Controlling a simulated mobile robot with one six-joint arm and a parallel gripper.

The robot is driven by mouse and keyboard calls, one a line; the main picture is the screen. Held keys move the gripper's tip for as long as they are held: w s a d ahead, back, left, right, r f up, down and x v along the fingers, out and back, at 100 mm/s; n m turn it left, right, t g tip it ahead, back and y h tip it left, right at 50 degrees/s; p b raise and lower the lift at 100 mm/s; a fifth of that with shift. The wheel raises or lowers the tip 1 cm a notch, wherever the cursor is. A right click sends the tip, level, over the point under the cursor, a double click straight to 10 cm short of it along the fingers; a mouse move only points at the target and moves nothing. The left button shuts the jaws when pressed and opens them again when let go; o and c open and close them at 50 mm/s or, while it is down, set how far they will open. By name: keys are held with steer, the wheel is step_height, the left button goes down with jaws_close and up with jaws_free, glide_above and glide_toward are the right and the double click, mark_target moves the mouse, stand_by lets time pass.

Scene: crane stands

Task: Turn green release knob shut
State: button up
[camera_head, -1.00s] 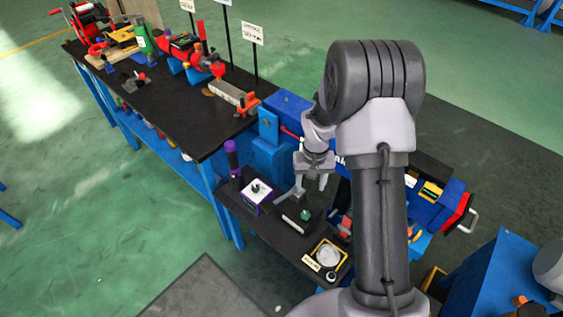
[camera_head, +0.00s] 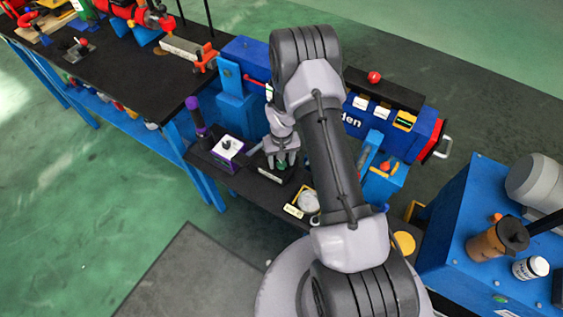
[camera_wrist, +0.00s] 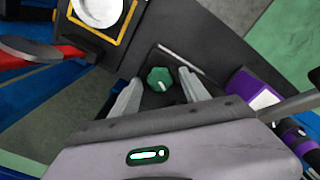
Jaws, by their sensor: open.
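The green release knob (camera_wrist: 159,79) shows in the wrist view, a small lobed knob with a pale mark, on a dark block on the black shelf. My gripper (camera_wrist: 156,84) is open, with one grey finger on each side of the knob and a gap visible on both sides. In the head view my gripper (camera_head: 282,161) points down over the same knob (camera_head: 283,166), which is mostly hidden by the fingers. I cannot tell the exact height of the fingertips over the knob.
A white-topped purple box (camera_head: 228,148) and a purple-capped cylinder (camera_head: 195,112) stand left of the knob. A round dial in a yellow frame (camera_wrist: 101,10) lies on the other side. A blue machine (camera_head: 362,123) stands behind my arm.

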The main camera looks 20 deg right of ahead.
jaws_close()
steer(key=shift+m, duration=0.3)
steer(key=m+b, duration=0.2)
steer(key=m, duration=0.3)
steer(key=shift+f+b, duration=0.1)
steer(key=shift+b, duration=0.25)
steer(key=m+b, duration=0.2)
steer(key=m, duration=0.3)
steer(key=shift+m, duration=0.7)
